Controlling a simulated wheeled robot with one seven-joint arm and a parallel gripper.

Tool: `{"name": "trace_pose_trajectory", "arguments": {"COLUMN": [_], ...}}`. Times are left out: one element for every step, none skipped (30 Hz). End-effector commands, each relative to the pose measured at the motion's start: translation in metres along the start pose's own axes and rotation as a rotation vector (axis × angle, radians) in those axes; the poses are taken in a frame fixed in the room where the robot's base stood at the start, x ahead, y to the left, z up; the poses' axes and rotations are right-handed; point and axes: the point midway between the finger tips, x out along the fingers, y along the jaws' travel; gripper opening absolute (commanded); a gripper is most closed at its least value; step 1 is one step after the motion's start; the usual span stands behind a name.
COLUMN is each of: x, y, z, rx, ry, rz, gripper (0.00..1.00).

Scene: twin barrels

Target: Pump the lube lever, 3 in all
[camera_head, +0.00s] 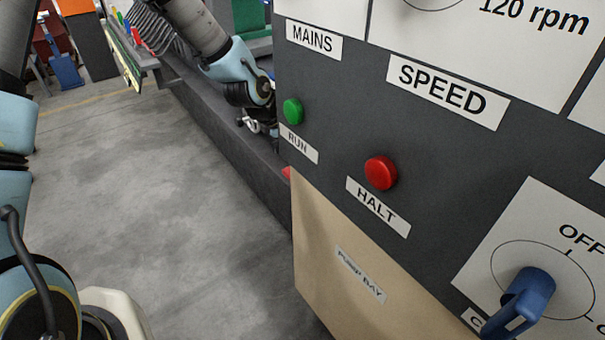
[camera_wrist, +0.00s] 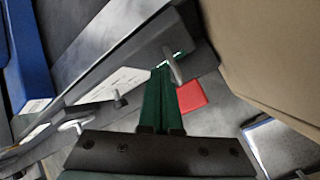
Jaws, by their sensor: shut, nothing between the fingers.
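In the wrist view, my gripper (camera_wrist: 161,70) is shut, its two green fingers together with nothing between them. A short pale grey lever-like rod (camera_wrist: 172,65) stands right at the fingertips; I cannot tell if they touch it. It carries no readable label, so I cannot confirm it is the lube lever. A red block (camera_wrist: 193,96) lies just right of the fingers. In the head view, my arm reaches down behind the control panel's left edge, and the fingers are hidden there. A bit of red (camera_head: 287,172) shows at that edge.
The tan board (camera_head: 340,265) marked PUMP BAY borders the reach; a tan surface (camera_wrist: 275,55) fills the wrist view's upper right. The panel carries a green RUN button (camera_head: 292,111), red HALT button (camera_head: 381,172) and blue switch handle (camera_head: 522,300). Floor at left is clear.

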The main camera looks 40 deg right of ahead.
Motion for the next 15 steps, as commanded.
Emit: {"name": "trace_pose_trajectory", "arguments": {"x": [0.011,0.014,0.018,0.020,0.022,0.025,0.027,0.028,0.030,0.031,0.032,0.032,0.033,0.033,0.033], "y": [-0.007,-0.009,-0.012,-0.014,-0.016,-0.018,-0.019,-0.021,-0.022,-0.022,-0.023,-0.023,-0.024,-0.024,-0.024], "z": [-0.007,-0.009,-0.012,-0.013,-0.015,-0.017,-0.019,-0.020,-0.021,-0.022,-0.023,-0.023,-0.024,-0.024,-0.024], "rx": [0.001,0.001,0.001,0.001,-0.001,-0.001,-0.001,-0.001,-0.001,-0.001,0.000,0.001,0.001,0.001,0.001], "ry": [0.000,0.000,0.000,0.000,0.000,0.000,0.000,0.000,0.000,0.000,0.000,0.000,0.000,0.000,0.000], "rz": [0.000,0.000,-0.001,-0.001,-0.002,-0.002,-0.002,-0.001,-0.001,0.000,0.000,0.000,0.000,0.000,0.000], "gripper": [0.00,0.00,0.00,0.00,0.00,0.00,0.00,0.00,0.00,0.00,0.00,0.00,0.00,0.00,0.00]}}
